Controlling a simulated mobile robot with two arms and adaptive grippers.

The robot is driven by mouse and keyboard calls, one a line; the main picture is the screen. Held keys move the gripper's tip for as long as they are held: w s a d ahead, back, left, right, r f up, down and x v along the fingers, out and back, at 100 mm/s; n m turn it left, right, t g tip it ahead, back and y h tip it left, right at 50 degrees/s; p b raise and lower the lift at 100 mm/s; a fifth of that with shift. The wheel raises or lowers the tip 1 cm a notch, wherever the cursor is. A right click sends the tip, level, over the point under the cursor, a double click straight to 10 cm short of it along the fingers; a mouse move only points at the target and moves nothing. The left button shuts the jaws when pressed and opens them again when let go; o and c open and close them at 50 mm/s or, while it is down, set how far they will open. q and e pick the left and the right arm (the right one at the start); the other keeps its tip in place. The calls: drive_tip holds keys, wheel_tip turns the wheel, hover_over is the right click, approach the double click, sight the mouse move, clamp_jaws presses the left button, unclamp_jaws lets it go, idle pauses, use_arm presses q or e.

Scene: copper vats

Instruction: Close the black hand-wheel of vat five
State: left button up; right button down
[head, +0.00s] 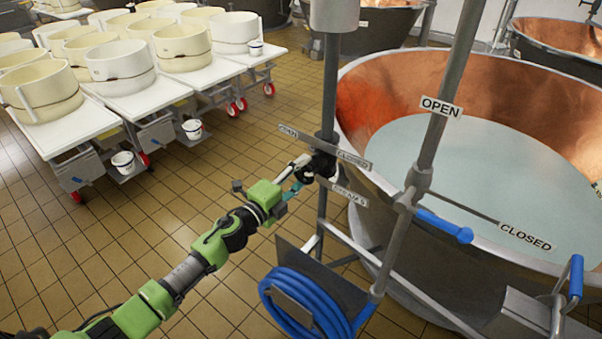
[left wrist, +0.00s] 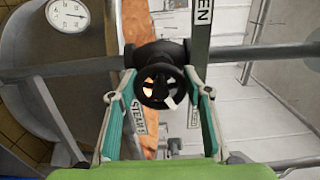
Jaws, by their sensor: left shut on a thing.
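The black hand-wheel (head: 323,163) sits on a dark vertical pipe beside the near copper vat (head: 370,90). A small plate below it seems to read STEAM 5 (head: 349,195). A bar with a CLOSED label (head: 352,160) crosses the pipe just above the wheel. My left gripper (head: 303,172) reaches the wheel from the left and is shut on it. In the left wrist view the wheel (left wrist: 163,87) faces the camera between the two teal-padded fingers of the gripper (left wrist: 159,94), one at each side of its rim. My right gripper is not in view.
A grey post with an OPEN label (head: 441,106) and a blue lever (head: 444,226) stands right of the wheel. A coiled blue hose (head: 300,300) hangs below. Carts with cream moulds (head: 120,60) stand back left. Tiled floor (head: 60,230) is clear at left.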

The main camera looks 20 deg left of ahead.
use_arm(q)
drive_tip(key=o, duration=1.1)
drive_tip(key=shift+s, duration=0.1)
drive_tip(key=v, duration=1.2)
drive_tip(key=shift+f, duration=0.1)
